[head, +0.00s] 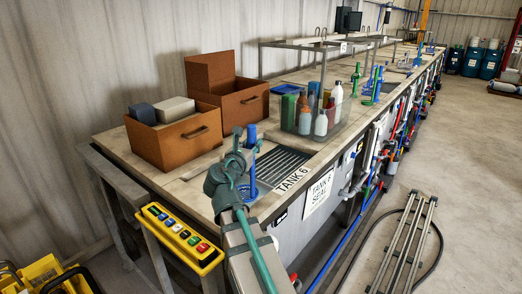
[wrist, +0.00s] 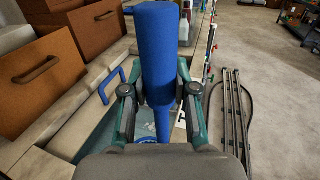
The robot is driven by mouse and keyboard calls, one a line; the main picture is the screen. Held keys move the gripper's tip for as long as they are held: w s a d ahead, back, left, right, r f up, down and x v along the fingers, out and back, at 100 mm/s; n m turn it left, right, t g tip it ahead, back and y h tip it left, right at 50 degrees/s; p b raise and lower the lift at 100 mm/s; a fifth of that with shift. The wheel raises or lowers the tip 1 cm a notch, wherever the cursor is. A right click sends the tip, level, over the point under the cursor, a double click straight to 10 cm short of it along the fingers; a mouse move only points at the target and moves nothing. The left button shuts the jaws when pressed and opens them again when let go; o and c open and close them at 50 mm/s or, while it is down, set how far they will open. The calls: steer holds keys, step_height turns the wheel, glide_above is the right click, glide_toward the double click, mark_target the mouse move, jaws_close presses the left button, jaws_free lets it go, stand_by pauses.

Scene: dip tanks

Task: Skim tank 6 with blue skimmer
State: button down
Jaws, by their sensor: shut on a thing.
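The blue skimmer (head: 252,172) stands upright at the near end of tank 6, its round head low at the tank opening. Whether the head touches the liquid is unclear. My gripper (head: 243,150) is shut on the skimmer's handle. In the wrist view the thick blue handle (wrist: 157,45) rises between the two fingers of my gripper (wrist: 158,92), and only an edge of the blue head shows below. Tank 6 (head: 293,180) carries its name on a white label, with a dark grating (head: 277,163) beside the skimmer.
Brown boxes (head: 178,142) stand behind and left of the tank. A clear bin of bottles (head: 318,118) stands beyond the grating. A yellow button panel (head: 180,235) is at the near edge. A blue loop (wrist: 112,85) shows left of my gripper. Rails (head: 403,240) lie on the floor at right.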

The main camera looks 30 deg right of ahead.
steer(key=b, duration=0.3)
glide_above(240, 189)
step_height(240, 189, down, 17)
steer(key=b, duration=0.9)
steer(key=shift+r, duration=0.1)
steer(key=shift+d, duration=0.2)
